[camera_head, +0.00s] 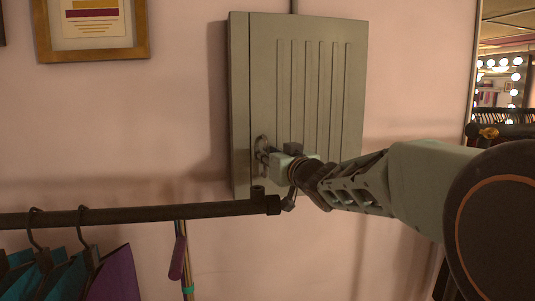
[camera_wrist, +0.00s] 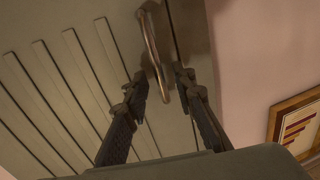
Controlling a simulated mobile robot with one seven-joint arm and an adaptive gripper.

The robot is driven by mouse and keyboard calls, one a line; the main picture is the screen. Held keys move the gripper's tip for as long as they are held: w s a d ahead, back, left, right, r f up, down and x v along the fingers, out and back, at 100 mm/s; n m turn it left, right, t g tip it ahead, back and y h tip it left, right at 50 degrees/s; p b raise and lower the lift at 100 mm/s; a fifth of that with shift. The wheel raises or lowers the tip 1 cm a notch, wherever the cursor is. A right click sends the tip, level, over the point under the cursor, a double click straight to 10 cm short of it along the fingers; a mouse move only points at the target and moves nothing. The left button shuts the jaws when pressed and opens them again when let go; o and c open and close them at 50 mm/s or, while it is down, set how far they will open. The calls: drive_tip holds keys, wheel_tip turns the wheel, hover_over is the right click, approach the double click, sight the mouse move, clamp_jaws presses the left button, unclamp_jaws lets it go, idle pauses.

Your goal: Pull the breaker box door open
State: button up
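The grey-green breaker box (camera_head: 239,100) hangs on the pink wall, and its ribbed door (camera_head: 310,90) looks closed. The door's metal handle (camera_head: 261,145) is near the lower left of the door. My gripper (camera_head: 273,160) is at the handle, seen from the side, and partly hides it. In the wrist view the curved handle (camera_wrist: 151,45) runs down between the two dark fingertips of my gripper (camera_wrist: 160,80). The fingers are apart, one on each side of the handle's lower part. I see a gap at the fingers, so they do not look shut on it.
A dark clothes rail (camera_head: 150,213) with hangers and garments (camera_head: 110,275) runs at lower left, its end close below my gripper. A framed picture (camera_head: 95,25) hangs at upper left. A lit mirror (camera_head: 500,75) is at the right.

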clamp_jaws()
idle(0.4)
